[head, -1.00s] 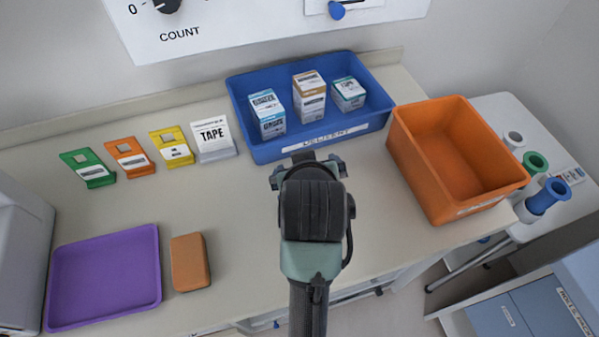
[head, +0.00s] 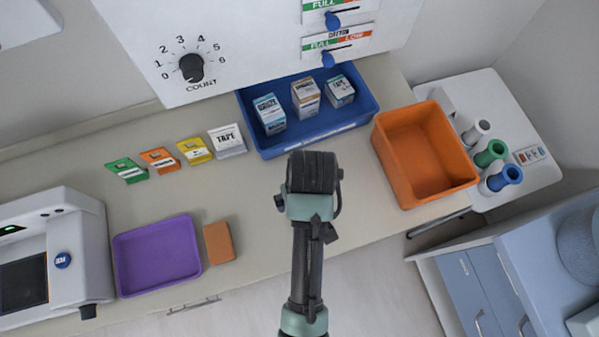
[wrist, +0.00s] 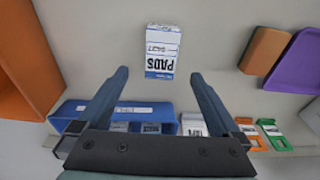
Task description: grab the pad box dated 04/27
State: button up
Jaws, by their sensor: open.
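A white and blue pad box (wrist: 162,50) shows in the wrist view, its label upside down, reading PADS with a date that looks like 04/27. It is on the pale counter, ahead of and between my fingers. My gripper (wrist: 159,74) is open, with nothing held; its fingers do not appear to touch the box. In the head view my wrist and arm cover the counter in front of the blue bin, and I cannot see the pad box or my fingertips there.
The blue bin (head: 324,135) holds a gauze box (head: 270,114) and two other boxes. An orange bin (head: 425,155) stands to its right. A purple tray (head: 157,256), a brown block (head: 219,243) and several coloured packets lie to the left. The counter's middle left is clear.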

jog(key=f, duration=0.3)
jog(key=w+f+p, duration=0.1)
jog(key=f, duration=0.7)
jog(key=shift+w+a+p, duration=0.2)
jog(key=shift+a+p, duration=0.1)
jog(key=shift+a, duration=0.05)
jog(key=c, duration=1.4)
